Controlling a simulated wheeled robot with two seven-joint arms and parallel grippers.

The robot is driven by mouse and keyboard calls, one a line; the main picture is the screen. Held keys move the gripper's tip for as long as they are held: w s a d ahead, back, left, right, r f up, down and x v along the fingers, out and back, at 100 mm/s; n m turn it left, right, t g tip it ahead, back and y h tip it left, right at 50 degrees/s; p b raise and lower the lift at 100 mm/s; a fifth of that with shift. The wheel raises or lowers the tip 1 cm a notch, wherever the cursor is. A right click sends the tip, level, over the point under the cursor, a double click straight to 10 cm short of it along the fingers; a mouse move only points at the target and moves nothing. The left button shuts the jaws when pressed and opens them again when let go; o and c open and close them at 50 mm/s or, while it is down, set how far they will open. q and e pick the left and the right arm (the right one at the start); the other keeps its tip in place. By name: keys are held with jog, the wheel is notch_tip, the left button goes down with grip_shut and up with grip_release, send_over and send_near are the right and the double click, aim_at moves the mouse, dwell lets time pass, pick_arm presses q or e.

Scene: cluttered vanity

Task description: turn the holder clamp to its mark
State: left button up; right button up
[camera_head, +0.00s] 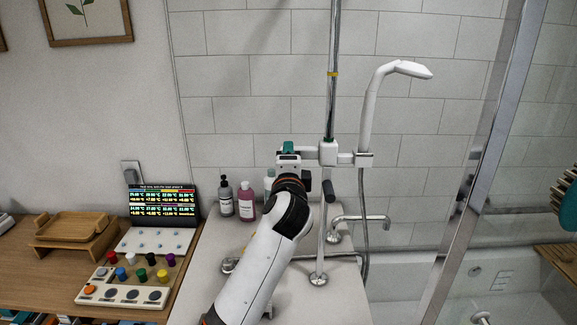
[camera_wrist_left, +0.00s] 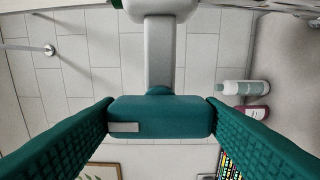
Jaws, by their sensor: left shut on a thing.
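The white holder clamp (camera_head: 327,153) sits on the upright rail (camera_head: 334,40), with an arm to its right carrying the white hand shower (camera_head: 368,110). My left gripper (camera_head: 289,152) is at the clamp's left side. In the left wrist view, a teal bar (camera_wrist_left: 160,121) on a white stem (camera_wrist_left: 160,55) spans between my two teal fingers, and they are shut on its ends. A yellow band (camera_head: 333,74) goes round the rail well above the clamp. A dark green band (camera_head: 328,139) lies just above the clamp. My right gripper is not in view.
A black pump bottle (camera_head: 226,199) and a pink bottle (camera_head: 246,203) stand left of my arm. A spout (camera_head: 362,219) is below the clamp. A glass screen frame (camera_head: 470,170) rises at right. A button panel (camera_head: 125,288) and display (camera_head: 163,203) are at left.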

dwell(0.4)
pick_arm(q)
jog(key=o, duration=1)
jog(key=s+b, duration=0.3)
jog(key=s, duration=0.9)
jog(key=shift+b, duration=0.3)
jog(key=shift+f, duration=0.1)
